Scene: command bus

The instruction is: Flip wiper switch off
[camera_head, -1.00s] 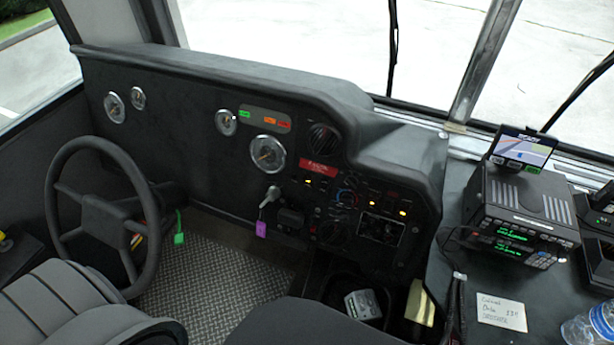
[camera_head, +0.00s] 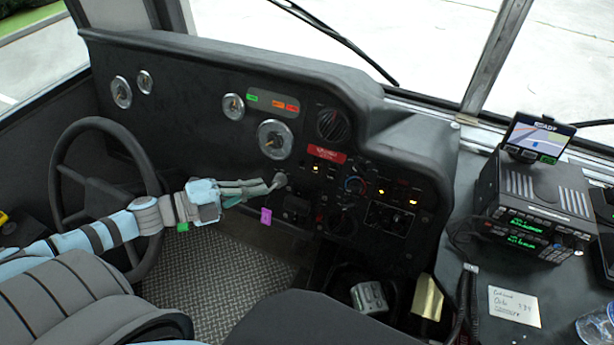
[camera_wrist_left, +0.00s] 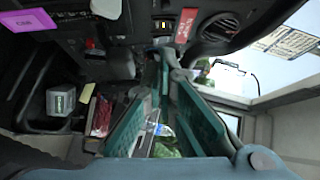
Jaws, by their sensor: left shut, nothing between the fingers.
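My left gripper (camera_head: 272,184) is shut and empty. In the head view its fingertips overlap the ignition key (camera_head: 280,179), just below a round gauge and left of the dash switches; I cannot tell whether they touch anything. A row of small dash switches (camera_head: 315,168), some lit amber, sits under a red label (camera_head: 326,154). I cannot read which one is the wiper switch. The wrist view shows the teal finger pads (camera_wrist_left: 172,85), a lit amber switch (camera_wrist_left: 163,42) and the red label (camera_wrist_left: 187,24) beyond them. My right gripper is out of view.
The steering wheel (camera_head: 105,200) stands behind my left forearm. A purple key tag (camera_head: 266,215) hangs below the ignition. Round knobs and more lit switches (camera_head: 395,193) lie to the right. A wiper arm (camera_head: 345,42) crosses the windscreen diagonally. A radio unit (camera_head: 535,205) is at right.

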